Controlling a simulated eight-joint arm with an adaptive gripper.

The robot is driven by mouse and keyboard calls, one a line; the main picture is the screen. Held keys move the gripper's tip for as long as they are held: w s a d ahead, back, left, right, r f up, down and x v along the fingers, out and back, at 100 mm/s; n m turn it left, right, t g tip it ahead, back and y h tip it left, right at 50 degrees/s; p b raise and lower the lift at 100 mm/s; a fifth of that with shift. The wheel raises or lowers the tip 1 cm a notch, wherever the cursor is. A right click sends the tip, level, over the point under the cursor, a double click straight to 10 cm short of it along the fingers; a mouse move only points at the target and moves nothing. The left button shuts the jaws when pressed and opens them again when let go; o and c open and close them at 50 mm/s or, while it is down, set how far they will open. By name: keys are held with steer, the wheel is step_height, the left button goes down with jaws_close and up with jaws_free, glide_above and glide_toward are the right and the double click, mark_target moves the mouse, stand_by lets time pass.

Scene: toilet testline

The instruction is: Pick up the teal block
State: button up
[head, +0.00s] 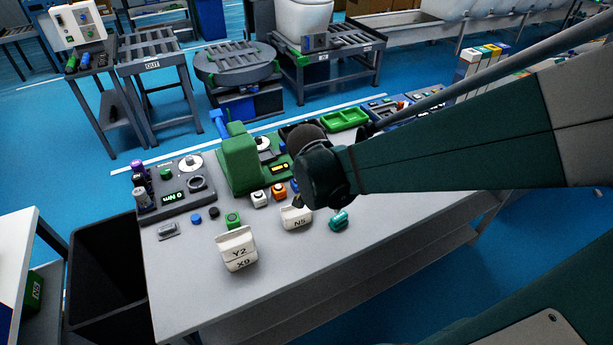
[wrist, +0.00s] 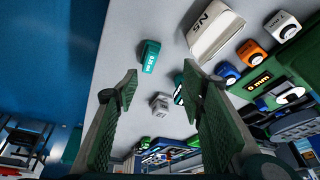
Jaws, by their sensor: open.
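The teal block (head: 339,219) lies on the grey table near its front edge, to the right of a white bin marked N5 (head: 296,217). In the wrist view the teal block (wrist: 150,56) shows pale lettering on one face and lies beyond my fingertips, above the gap between them in the picture. My gripper (wrist: 158,84) is open, with its two green fingers wide apart and nothing held between them. In the head view my dark wrist hides the fingers, above and behind the block.
A small grey block (wrist: 160,104) shows between my fingers. A green machine (head: 239,160) and several small coloured blocks stand left of my wrist. The table right of the teal block looks mostly clear.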

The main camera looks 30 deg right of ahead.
mark_target(339, 216)
steer(key=d+f+m+g+h+b, duration=0.1)
steer(key=d+f+m, duration=0.2)
steer(key=f, duration=0.2)
steer(key=shift+w+f, duration=0.15)
steer(key=shift+f, duration=0.25)
steer(key=shift+d, duration=0.1)
steer(key=shift+b+x, duration=0.35)
steer(key=shift+x, duration=0.95)
steer(key=shift+b+x, duration=0.95)
steer(key=shift+x, duration=1.6)
steer(key=c, duration=1)
